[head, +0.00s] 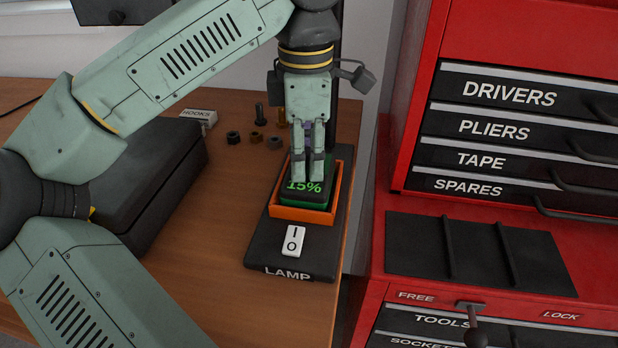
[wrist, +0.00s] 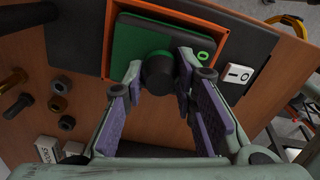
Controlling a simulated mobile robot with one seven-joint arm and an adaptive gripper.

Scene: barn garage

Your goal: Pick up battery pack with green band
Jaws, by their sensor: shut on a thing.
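The battery pack (head: 305,200) is dark with a green band and a green "15%" readout. It sits within the orange-rimmed bay (head: 290,213) of the black lamp base. My gripper (head: 308,180) points down over the pack, its fingers hiding part of its top. In the wrist view, the green and black pack (wrist: 135,42) lies in the bay. A black round knob (wrist: 158,74) on it is between the fingertips of my gripper (wrist: 160,68), which is shut on it. I cannot tell whether the pack is raised at all.
The lamp base (head: 262,250) carries a white rocker switch (head: 294,240). A black case (head: 150,180) lies at left; nuts, bolts (head: 256,137) and a hooks box (head: 199,116) stand behind. A red tool cabinet (head: 400,225) is at right, across a gap from the bench edge.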

